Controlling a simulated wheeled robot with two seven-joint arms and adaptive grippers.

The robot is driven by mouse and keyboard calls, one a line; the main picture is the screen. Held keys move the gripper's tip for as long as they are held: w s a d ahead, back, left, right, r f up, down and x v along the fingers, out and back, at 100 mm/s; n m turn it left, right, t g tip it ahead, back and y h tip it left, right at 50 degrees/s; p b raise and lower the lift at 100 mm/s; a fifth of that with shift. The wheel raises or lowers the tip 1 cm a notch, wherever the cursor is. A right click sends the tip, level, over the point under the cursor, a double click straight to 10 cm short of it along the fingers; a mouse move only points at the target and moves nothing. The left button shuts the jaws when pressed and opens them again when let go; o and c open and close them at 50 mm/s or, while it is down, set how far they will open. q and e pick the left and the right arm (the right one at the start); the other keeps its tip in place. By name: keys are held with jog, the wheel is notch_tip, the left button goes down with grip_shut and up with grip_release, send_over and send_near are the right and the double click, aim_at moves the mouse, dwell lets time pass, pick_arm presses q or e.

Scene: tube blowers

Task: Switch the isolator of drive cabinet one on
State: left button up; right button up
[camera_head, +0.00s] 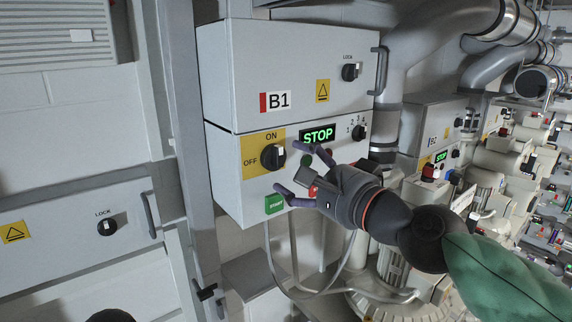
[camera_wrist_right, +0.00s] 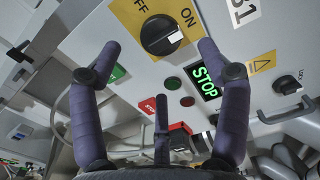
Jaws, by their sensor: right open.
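The isolator of cabinet B1 (camera_head: 235,95) is a black rotary knob (camera_head: 271,157) on a yellow plate (camera_head: 250,163), with ON above it and OFF to its left. A pale mark shows on the knob's right side; I cannot tell for sure which label it points to. My right gripper (camera_head: 289,168) is open in front of the panel, just right of the knob. In the right wrist view the knob (camera_wrist_right: 158,36) lies between and beyond the two spread fingertips (camera_wrist_right: 158,48), apart from them. The display (camera_head: 318,136) reads STOP in green. My left gripper is not in view.
A green START button (camera_head: 274,204) sits below the isolator. A LOCK knob (camera_head: 350,72) and a handle (camera_head: 379,70) are on the upper door. A selector knob (camera_head: 359,132) is right of the display. Cabinet B2 (camera_head: 432,125) stands farther right among pipes.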

jog(key=v, duration=0.5)
jog(key=shift+s+d, duration=0.2)
jog(key=shift+s, duration=0.1)
jog(key=w+a+f+n+g+h+b, duration=0.15)
jog(key=w+f+b, duration=0.3)
jog(key=f, duration=0.95)
jog(key=w+f+g+h+b, duration=0.1)
jog(key=w+f+h+b, duration=0.15)
jog(key=w+f, duration=0.7)
notch_tip(320, 180, down, 36)
jog(key=s+d+n+g+h+b, duration=0.2)
jog(key=g+b, duration=0.2)
jog(key=b, duration=0.5)
jog(key=s+d+f+n+g+b, duration=0.1)
jog(key=s+f+b, duration=0.2)
jog(key=f, duration=0.7)
jog(key=s+d+f+n+g+h+b, duration=0.1)
jog(key=s+f+b, duration=0.2)
jog(key=f, duration=0.8)
jog(key=s+d+f+g+b, duration=0.1)
jog(key=s+f+g+b, duration=0.2)
jog(key=f, duration=0.7)
jog(key=s+f+n+g+b, duration=0.2)
jog(key=s+f+b, duration=0.6)
jog(key=s+f, duration=1)
notch_tip(320, 180, down, 4)
jog(key=shift+a+r+n+g, duration=0.1)
jog(key=shift+a+n+g, duration=0.25)
jog(key=shift+n, duration=0.2)
